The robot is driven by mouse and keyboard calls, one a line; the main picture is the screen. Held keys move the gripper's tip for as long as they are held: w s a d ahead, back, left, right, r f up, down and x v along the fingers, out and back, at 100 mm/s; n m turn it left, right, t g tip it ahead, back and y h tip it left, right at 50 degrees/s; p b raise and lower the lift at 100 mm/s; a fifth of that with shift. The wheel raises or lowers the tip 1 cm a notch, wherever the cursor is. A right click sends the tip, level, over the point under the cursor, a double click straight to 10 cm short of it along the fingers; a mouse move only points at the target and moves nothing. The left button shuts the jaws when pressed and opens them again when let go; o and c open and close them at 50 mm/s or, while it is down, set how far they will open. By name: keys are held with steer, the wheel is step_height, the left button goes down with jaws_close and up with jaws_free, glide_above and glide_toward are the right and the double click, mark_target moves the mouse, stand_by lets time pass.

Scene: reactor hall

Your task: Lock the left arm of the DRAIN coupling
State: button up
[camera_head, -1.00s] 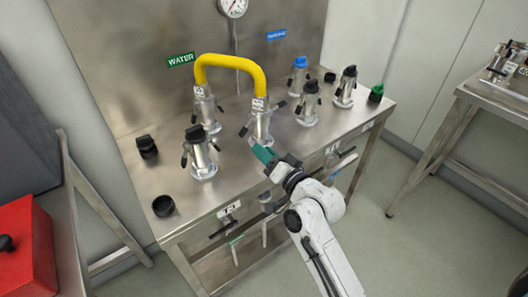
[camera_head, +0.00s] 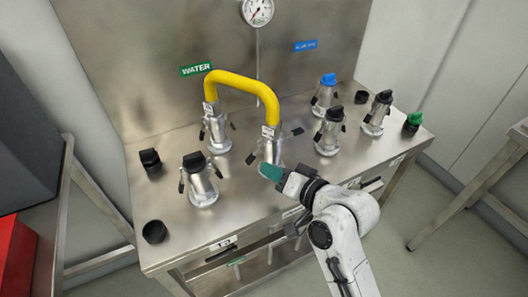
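A yellow U-shaped pipe (camera_head: 243,84) joins two metal couplings on the steel bench. The rear left coupling (camera_head: 216,132) has dark lever arms at its sides. The front right coupling (camera_head: 270,149) has one dark arm (camera_head: 297,131) sticking out to the right and another (camera_head: 251,158) at its left side. The small tags on both are too blurred to read, so I cannot tell which is DRAIN. My gripper (camera_head: 270,172), with teal fingers, is in front of the front right coupling and covers its lower part. Whether it touches, or is open, cannot be told.
Capped couplings stand at the front left (camera_head: 199,180) and right (camera_head: 330,132), with a blue-capped one (camera_head: 325,94) behind. Loose black caps (camera_head: 154,231) and a green cap (camera_head: 413,121) lie near the bench edges. Valve handles (camera_head: 232,251) hang below the front edge.

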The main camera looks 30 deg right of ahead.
mark_target(253, 161)
steer(key=x, duration=0.9)
steer(key=shift+w+a+f, duration=0.1)
steer(key=shift+w, duration=0.2)
steer(key=shift+c, duration=0.3)
jaws_close()
